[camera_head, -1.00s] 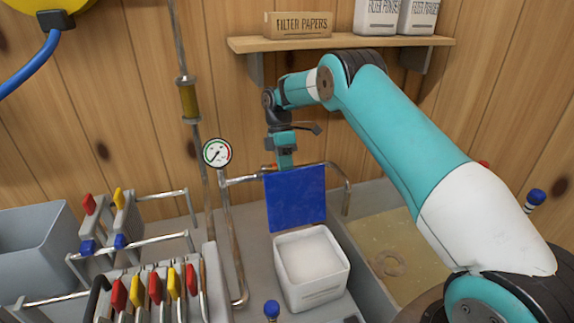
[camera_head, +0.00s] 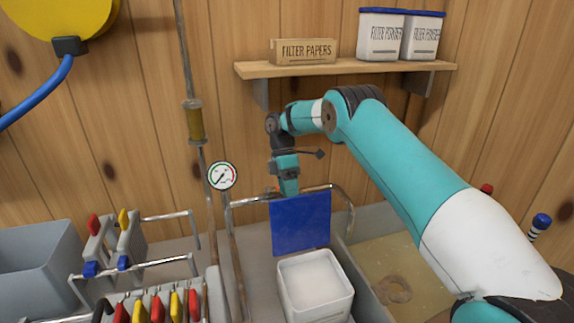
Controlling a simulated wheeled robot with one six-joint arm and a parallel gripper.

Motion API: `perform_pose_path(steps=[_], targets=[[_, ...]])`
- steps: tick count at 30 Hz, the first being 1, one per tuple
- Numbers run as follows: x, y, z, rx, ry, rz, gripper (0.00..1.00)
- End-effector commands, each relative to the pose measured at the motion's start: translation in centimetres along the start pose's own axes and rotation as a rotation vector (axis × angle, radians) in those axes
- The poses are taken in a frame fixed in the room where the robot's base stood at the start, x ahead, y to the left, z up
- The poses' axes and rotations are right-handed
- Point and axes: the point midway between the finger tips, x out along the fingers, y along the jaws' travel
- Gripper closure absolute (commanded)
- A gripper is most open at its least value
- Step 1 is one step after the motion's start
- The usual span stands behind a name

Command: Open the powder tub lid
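The powder tub (camera_head: 318,306) is a white, square container with pale powder (camera_head: 308,277) inside, standing on the grey bench. Its blue lid (camera_head: 300,223) stands upright at the tub's back edge, so the tub's mouth is uncovered. My gripper (camera_head: 287,188) is behind and just above the lid's top edge, pointing down. The lid hides the fingertips, so I cannot tell whether they touch it or how far apart they are.
A bent metal pipe (camera_head: 345,199) runs behind the lid. A shelf (camera_head: 350,68) holds a filter papers box (camera_head: 303,51) and two closed filter powder tubs (camera_head: 381,35).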

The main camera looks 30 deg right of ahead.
Motion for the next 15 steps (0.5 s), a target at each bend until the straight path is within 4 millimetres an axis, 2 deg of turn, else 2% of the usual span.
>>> perform_pose_path(steps=[1, 4, 15], targets=[[-1.3, -0.5, -0.1, -0.002, 0.0, -0.001, 0.62], [-2.8, -0.6, 0.0, 0.0, 0.0, 0.009, 0.62], [-6.2, -0.8, 0.2, 0.007, 0.001, 0.027, 0.62]])
